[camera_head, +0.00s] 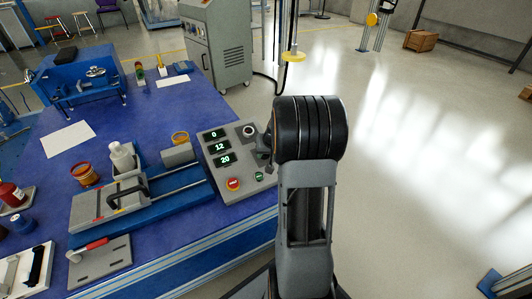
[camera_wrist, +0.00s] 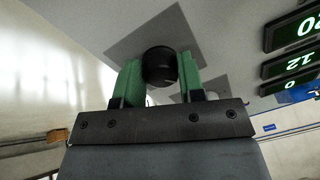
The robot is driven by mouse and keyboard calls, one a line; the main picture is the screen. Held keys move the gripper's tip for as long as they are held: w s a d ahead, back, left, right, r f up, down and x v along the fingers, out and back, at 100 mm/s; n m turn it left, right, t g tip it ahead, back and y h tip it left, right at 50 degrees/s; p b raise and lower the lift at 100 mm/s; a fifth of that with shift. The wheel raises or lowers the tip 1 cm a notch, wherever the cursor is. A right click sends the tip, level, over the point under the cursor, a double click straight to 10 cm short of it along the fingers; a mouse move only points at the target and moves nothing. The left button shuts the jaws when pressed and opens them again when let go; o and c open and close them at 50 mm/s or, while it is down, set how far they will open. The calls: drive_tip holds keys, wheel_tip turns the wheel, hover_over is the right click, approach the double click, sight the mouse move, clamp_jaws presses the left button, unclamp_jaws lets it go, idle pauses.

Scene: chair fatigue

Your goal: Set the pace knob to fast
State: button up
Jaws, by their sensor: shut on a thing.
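The black round knob (camera_wrist: 160,62) stands on the grey panel face, in the middle of the wrist view. The green fingers of my gripper (camera_wrist: 160,80) are closed on it, one on each side. In the head view my gripper (camera_head: 267,148) is at the right side of the control panel (camera_head: 214,172), largely behind my arm, and the held knob is hidden there. I cannot read a pace mark or the knob's setting. The panel's green displays (camera_head: 219,147) read 0, 12 and 20 from top to bottom.
A red button (camera_head: 233,184) and a green button (camera_head: 259,176) sit low on the panel. Another round dark control (camera_head: 249,131) is near its top.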

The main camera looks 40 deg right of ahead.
drive_tip(key=shift+m+p, duration=0.3)
drive_tip(key=shift+m, duration=0.1)
drive_tip(key=m+p, duration=0.1)
drive_tip(key=m, duration=0.2)
drive_tip(key=shift+r+p, duration=0.15)
drive_tip(key=shift+p, duration=0.25)
drive_tip(key=m+p, duration=0.2)
drive_tip(key=m, duration=0.1)
drive_tip(key=shift+a+m+h, duration=0.1)
drive_tip(key=shift+m+h, duration=0.2)
drive_tip(key=shift+m, duration=0.1)
drive_tip(key=m+p, duration=0.2)
drive_tip(key=m, duration=0.1)
drive_tip(key=shift+p, duration=0.35)
drive_tip(key=shift+m+p, duration=1.05)
drive_tip(key=shift+m, duration=0.75)
drive_tip(key=o, duration=0.9)
